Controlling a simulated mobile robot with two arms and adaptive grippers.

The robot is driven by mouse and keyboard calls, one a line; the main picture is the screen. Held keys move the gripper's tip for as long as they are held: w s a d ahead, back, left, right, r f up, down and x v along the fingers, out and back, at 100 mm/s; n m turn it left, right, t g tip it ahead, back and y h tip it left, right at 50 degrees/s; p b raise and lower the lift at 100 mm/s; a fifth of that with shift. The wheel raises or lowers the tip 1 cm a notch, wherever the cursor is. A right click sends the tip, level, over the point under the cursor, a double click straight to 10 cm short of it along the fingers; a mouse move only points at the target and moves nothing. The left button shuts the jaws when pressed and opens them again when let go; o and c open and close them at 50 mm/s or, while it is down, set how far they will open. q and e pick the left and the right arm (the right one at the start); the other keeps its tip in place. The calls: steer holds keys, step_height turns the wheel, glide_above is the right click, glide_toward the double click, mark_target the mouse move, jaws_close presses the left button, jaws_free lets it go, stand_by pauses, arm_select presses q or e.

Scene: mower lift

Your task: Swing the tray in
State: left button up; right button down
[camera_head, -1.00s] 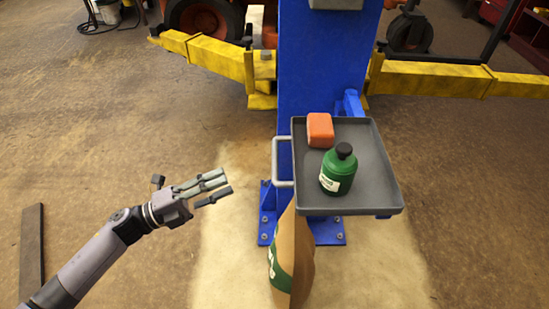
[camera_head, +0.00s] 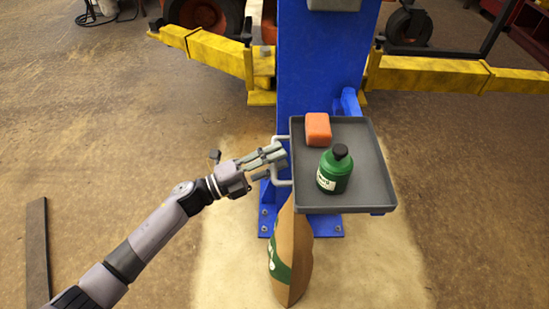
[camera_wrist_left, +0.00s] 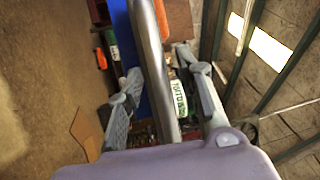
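The grey tray (camera_head: 369,178) is mounted at the blue post (camera_head: 310,75) and reaches out toward me and to the right. It carries an orange block (camera_head: 318,129) and a green bottle (camera_head: 335,172) with a black cap, both upright. A light grey handle (camera_head: 284,183) sticks out from its left side. My left gripper (camera_head: 274,160) is at this handle, its fingers partly hiding the bar. In the left wrist view the handle bar (camera_wrist_left: 151,60) runs between the spread fingers (camera_wrist_left: 160,82), with gaps visible. My right gripper is out of view.
A brown paper bag (camera_head: 291,262) stands on the floor under the tray's left edge. Yellow lift arms (camera_head: 430,76) extend from the post on both sides. A dark flat bar (camera_head: 36,250) lies on the floor at the left.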

arm_select(q)
steer(key=shift+c, duration=0.6)
jaws_close()
